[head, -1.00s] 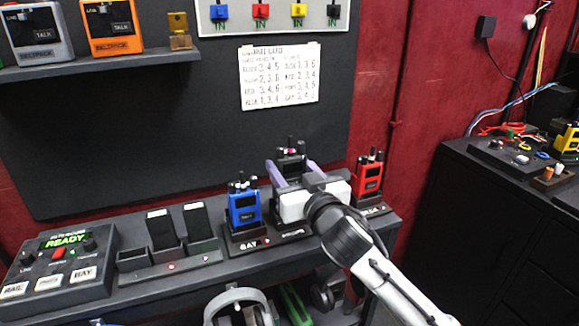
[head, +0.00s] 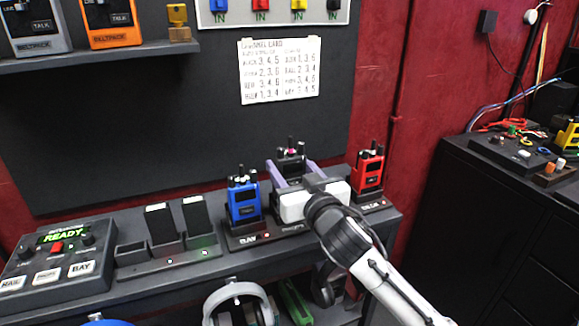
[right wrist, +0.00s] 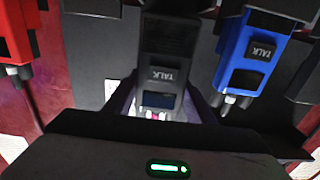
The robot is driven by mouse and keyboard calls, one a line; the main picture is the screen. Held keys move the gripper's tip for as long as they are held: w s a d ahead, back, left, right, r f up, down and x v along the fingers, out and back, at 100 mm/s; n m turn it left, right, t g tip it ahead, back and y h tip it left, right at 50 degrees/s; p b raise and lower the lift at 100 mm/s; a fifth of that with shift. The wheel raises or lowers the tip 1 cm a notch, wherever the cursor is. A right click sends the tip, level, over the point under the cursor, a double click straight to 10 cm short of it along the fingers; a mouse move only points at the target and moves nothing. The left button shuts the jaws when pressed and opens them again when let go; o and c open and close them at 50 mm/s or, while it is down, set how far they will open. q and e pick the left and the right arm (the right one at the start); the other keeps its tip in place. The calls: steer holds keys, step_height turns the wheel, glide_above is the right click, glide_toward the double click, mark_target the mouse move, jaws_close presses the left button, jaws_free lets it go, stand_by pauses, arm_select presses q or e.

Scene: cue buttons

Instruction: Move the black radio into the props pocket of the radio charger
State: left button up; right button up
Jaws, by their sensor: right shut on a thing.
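The black radio (head: 290,157) stands upright in the middle pocket of the radio charger (head: 290,231), between a blue radio (head: 243,201) and a red radio (head: 369,171). My right gripper (head: 283,173) is shut on the black radio, with one finger at each side of it. The gripper's body hides most of the radio in the head view. In the right wrist view the black radio (right wrist: 165,75) shows its TALK button between the fingers. My left gripper is not in view.
A control box (head: 55,262) reading READY and a battery charger (head: 165,252) stand left on the shelf. White headphones (head: 238,292) hang below the shelf edge. A card (head: 281,70) is on the dark wall panel. A black cabinet (head: 500,220) stands at the right.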

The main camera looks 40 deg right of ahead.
mark_target(289, 183)
steer(key=shift+f+b, duration=1.6)
steer(key=shift+f, duration=0.45)
steer(key=o, duration=1.3)
steer(key=shift+c, duration=0.2)
steer(key=shift+f, duration=0.15)
